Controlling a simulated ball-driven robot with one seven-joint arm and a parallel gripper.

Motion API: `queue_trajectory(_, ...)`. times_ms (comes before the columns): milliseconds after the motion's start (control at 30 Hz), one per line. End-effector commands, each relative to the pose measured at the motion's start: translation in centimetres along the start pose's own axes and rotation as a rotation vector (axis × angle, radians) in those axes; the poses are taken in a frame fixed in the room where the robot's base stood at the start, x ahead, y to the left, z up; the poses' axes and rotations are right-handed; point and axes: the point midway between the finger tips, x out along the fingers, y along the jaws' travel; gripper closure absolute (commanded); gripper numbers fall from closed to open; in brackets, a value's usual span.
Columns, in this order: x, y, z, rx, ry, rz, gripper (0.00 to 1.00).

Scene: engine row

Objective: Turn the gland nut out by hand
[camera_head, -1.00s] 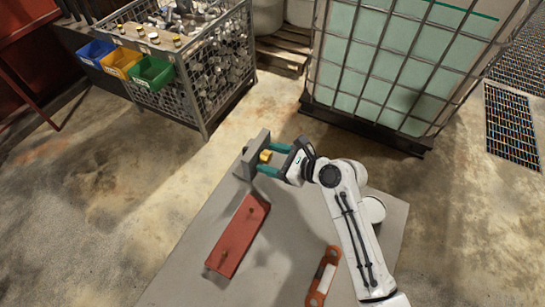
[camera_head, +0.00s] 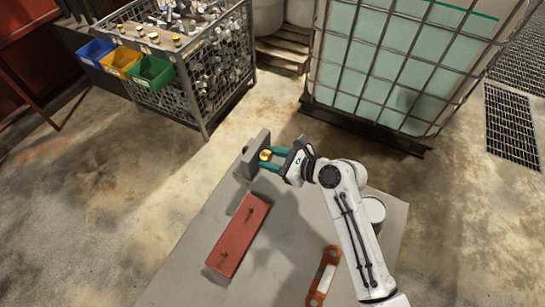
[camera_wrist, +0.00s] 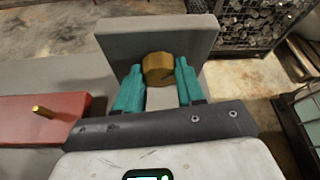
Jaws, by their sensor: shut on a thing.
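The brass gland nut (camera_head: 265,155) sits on the face of an upright grey block (camera_head: 250,157) at the far left end of the grey table. My gripper (camera_head: 266,158) reaches it from the right with teal fingers. In the wrist view the nut (camera_wrist: 158,68) lies between the two fingertips (camera_wrist: 158,72), and the fingers are shut on it. The grey plate face (camera_wrist: 125,45) stands right behind the nut. Its thread is hidden.
A red block (camera_head: 238,238) with brass pins lies on the table (camera_head: 285,235), left of my arm. An orange-red part (camera_head: 323,276) lies near my arm. A wire cage (camera_head: 205,85) with bins and a caged tank (camera_head: 400,70) stand beyond the table.

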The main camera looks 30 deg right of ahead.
Motion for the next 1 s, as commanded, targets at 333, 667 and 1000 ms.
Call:
queue_trajectory(333,-0.02,0.21,0.08,-0.163,0.0,-0.066,0.92)
queue_trajectory(667,0.13,0.44,-0.18,-0.446,-0.001,-0.182,0.92)
queue_trajectory(1000,0.29,0.56,-0.43,-0.734,-0.003,-0.302,0.92)
